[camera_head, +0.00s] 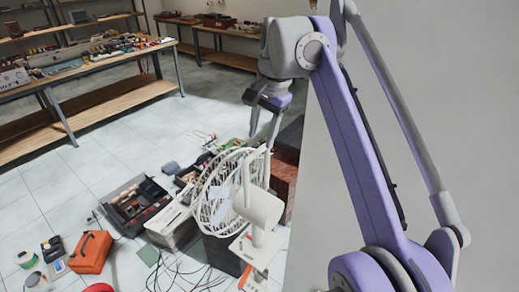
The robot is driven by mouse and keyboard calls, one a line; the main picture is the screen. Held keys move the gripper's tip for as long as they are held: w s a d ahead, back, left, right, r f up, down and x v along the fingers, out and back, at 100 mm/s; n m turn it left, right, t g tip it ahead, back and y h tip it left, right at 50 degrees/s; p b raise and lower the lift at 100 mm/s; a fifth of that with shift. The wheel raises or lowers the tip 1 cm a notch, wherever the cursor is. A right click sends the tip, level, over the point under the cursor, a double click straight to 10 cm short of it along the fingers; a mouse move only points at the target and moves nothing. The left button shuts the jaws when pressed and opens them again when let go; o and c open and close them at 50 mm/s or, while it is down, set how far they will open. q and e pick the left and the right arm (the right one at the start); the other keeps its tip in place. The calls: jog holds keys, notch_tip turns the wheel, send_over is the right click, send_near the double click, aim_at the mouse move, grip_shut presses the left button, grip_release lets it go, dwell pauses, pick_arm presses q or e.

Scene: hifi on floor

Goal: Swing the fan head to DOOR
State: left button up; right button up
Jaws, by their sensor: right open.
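My right gripper (264,138) hangs just above the fan, fingers pointing down and apart. It looks empty, and I cannot tell whether a finger touches the cage's top edge. No label reading DOOR is legible. My left gripper is not in view.
A toolbox (137,205), an orange case (91,252) and loose black cables (187,275) lie on the tiled floor left of the fan. A reddish-brown box (284,180) stands behind it. A wooden workbench (95,97) stands at the upper left.

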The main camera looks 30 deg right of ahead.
aim_at(258, 151)
jog(key=f, duration=0.2)
jog(key=w+f, duration=0.1)
jog(key=f, duration=0.1)
jog(key=shift+a+b, duration=0.15)
jog(key=shift+b, duration=0.15)
grip_shut()
dwell(1.1)
